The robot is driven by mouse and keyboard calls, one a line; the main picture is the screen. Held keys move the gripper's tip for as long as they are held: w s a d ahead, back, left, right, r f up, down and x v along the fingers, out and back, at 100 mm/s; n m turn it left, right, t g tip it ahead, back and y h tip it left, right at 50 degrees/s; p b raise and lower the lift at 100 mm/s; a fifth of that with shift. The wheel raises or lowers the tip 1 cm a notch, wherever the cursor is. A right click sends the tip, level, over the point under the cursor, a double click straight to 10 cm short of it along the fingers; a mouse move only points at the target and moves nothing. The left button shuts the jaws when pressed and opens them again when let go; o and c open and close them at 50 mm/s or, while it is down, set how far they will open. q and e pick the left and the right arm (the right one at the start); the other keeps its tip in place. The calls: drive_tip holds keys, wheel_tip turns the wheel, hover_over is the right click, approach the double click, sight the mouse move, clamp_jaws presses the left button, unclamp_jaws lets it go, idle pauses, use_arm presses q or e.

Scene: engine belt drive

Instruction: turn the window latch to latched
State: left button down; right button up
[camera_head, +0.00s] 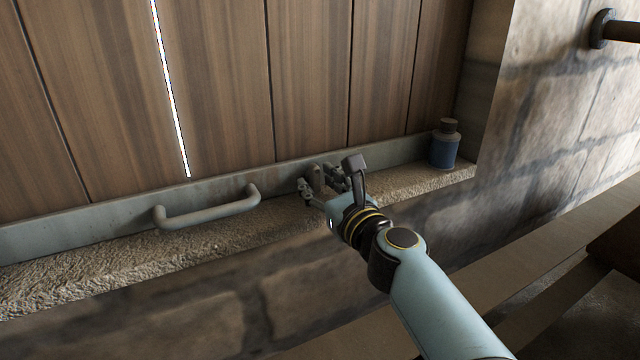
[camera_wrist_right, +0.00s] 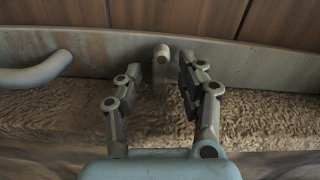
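The window latch (camera_wrist_right: 161,65) is a small grey lever with a rounded end on the grey bottom rail of the wooden window. It also shows in the head view (camera_head: 316,178), partly covered by my fingers. My right gripper (camera_wrist_right: 160,66) is open, with one finger on each side of the latch. The left finger stands clearly apart from it; the right finger is closer, and I cannot tell if it touches. In the head view my right gripper (camera_head: 319,184) reaches the rail from the lower right. My left gripper is not in view.
A grey bar handle (camera_head: 207,211) sticks out from the rail left of the latch. A blue bottle (camera_head: 444,146) with a dark cap stands on the rough stone sill (camera_head: 400,188) to the right. A dark wall rail (camera_head: 618,30) is at the upper right.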

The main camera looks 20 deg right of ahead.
drive_tip(key=shift+c, duration=0.4)
clamp_jaws()
drive_tip(key=shift+n, duration=0.5)
drive_tip(key=shift+f+n+b, duration=0.1)
drive_tip(key=shift+n+b, duration=0.3)
drive_tip(key=shift+n, duration=0.5)
drive_tip(key=shift+n+b, duration=0.5)
drive_tip(key=shift+n, duration=1.5)
drive_tip(key=shift+o, duration=0.4)
unclamp_jaws()
